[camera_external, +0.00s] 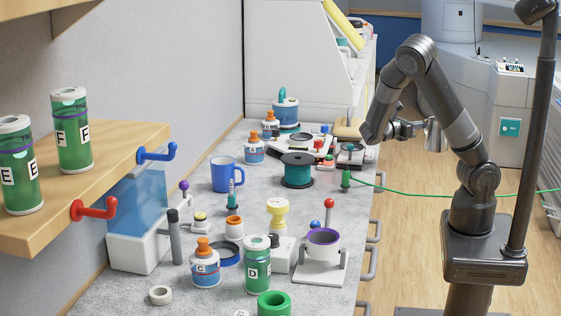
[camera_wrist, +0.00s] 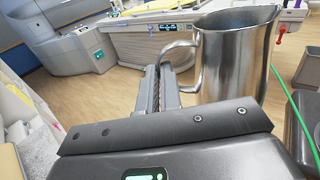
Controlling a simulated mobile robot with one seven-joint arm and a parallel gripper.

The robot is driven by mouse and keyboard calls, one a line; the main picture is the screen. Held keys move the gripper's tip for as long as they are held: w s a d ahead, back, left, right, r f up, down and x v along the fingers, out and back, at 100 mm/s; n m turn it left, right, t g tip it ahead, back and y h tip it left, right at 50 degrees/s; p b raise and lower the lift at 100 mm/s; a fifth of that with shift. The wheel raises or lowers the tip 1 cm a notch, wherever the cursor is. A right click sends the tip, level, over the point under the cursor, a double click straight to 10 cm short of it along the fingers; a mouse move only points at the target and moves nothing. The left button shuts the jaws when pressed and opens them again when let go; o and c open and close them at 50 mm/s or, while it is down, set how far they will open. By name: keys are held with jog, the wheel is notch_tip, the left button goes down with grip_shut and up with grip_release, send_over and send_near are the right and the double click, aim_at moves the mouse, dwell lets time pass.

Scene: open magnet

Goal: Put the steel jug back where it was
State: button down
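The steel jug (camera_wrist: 236,58) is a shiny metal pitcher, upright or slightly tilted, filling the upper right of the wrist view. Its handle points left, to my gripper (camera_wrist: 166,80), whose two fingers are close together on the handle. In the external view the jug (camera_external: 433,137) is partly hidden behind my forearm. There my gripper (camera_external: 408,129) holds it in the air, to the right of the far part of the counter and over the floor.
The grey counter (camera_external: 120,298) is crowded: a blue mug (camera_external: 224,174), a green cable spool (camera_external: 297,170), a purple-rimmed cup on a stand (camera_external: 322,242) and several bottles. A green cable (camera_external: 450,194) runs from the counter to the right. Open wooden floor (camera_external: 405,225) lies beside the counter.

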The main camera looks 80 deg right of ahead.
jog(key=w+a+r+n+t+h, duration=0.2)
jog(key=w+n+t+h, duration=0.25)
jog(key=w+t, duration=0.3)
jog(key=w+a+r+n+t+h, duration=0.2)
jog(key=w+n+t+h, duration=0.1)
jog(key=w+n+t, duration=0.4)
jog(key=w+a+r+n+t+y, duration=0.2)
jog(key=w+a+n+t+y, duration=0.3)
jog(key=w+a+t, duration=0.7)
jog(key=w+a+f+n+t+y, duration=0.1)
jog(key=w+a+n+t+y, duration=0.2)
jog(key=a+n+y, duration=0.7)
jog(key=w+a+f+n+t+y, duration=0.1)
jog(key=w+a+n+t+y, duration=0.2)
jog(key=a, duration=1.3)
jog(key=shift+m+y, duration=0.35)
jog(key=shift+w+a+f, duration=0.35)
jog(key=shift+a+f, duration=1.45)
jog(key=shift+a, duration=0.15)
jog(key=shift+w+a+f, duration=0.35)
jog(key=shift+a+f, duration=1.45)
jog(key=shift+a, duration=0.15)
jog(key=shift+w+a+f, duration=0.35)
jog(key=shift+a+f, duration=1.45)
jog(key=shift+a, duration=0.15)
jog(key=shift+f, duration=0.2)
